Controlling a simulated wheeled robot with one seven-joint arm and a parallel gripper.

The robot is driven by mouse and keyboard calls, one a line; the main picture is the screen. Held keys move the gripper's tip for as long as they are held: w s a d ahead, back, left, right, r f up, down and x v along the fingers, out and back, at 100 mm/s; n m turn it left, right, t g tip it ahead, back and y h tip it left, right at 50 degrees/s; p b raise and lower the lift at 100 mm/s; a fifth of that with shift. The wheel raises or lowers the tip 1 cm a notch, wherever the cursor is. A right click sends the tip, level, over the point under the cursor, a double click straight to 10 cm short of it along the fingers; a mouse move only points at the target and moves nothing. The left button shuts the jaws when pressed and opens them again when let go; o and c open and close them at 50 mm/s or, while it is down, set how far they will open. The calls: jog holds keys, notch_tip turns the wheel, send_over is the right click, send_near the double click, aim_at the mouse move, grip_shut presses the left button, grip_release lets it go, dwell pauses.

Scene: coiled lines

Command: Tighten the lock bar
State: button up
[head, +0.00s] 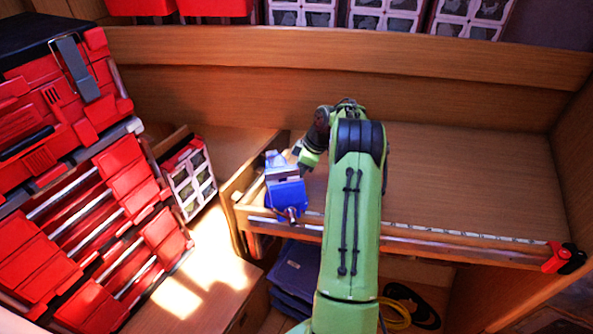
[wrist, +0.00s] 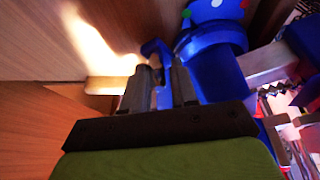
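A blue vise (head: 285,190) with grey jaws is at the left front corner of the wooden bench. In the wrist view its blue round body (wrist: 215,70) stands just right of my fingers. A small blue bar (wrist: 160,62), which looks like the lock bar, lies between my two fingers, and its curved end shows past the left fingertip. My gripper (wrist: 163,75) is at the vise, with the blue bar filling the gap between its dark fingers. In the head view my gripper's fingertips are hard to make out beside the vise.
The bench top (head: 470,180) to the right is clear, with a ruler strip along its front edge and a red and black clamp (head: 563,258) at its right end. A red tool chest (head: 75,180) stands at the left. Coiled lines (head: 410,305) lie below the bench.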

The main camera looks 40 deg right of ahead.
jog(key=shift+o, duration=1)
jog(key=shift+r, duration=0.1)
